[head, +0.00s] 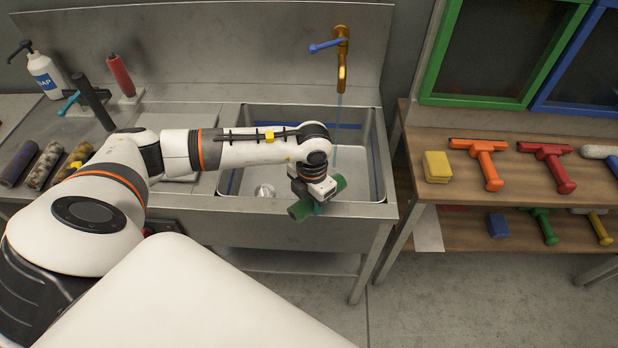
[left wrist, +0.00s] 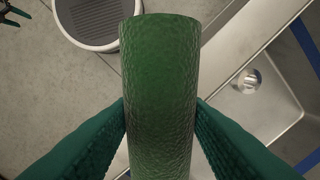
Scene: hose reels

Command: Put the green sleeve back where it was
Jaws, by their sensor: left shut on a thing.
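The green sleeve (head: 318,198) is a textured tube held over the front rim of the sink (head: 232,182), towards its right side. My left gripper (head: 318,205) is shut on it. In the left wrist view the sleeve (left wrist: 160,85) stands between the two teal fingers, which press its sides. A dark pronged shape in the top left corner of that view may be my right gripper (left wrist: 12,12); it is cut off. Three dirty sleeves (head: 45,163) lie on the left counter.
A brass tap (head: 342,62) with a blue handle runs a thin stream into the sink. A soap bottle (head: 46,75) stands at the back left. A wooden shelf (head: 450,200) with squeegees and sponges is on the right. A round bin (left wrist: 92,20) is on the floor.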

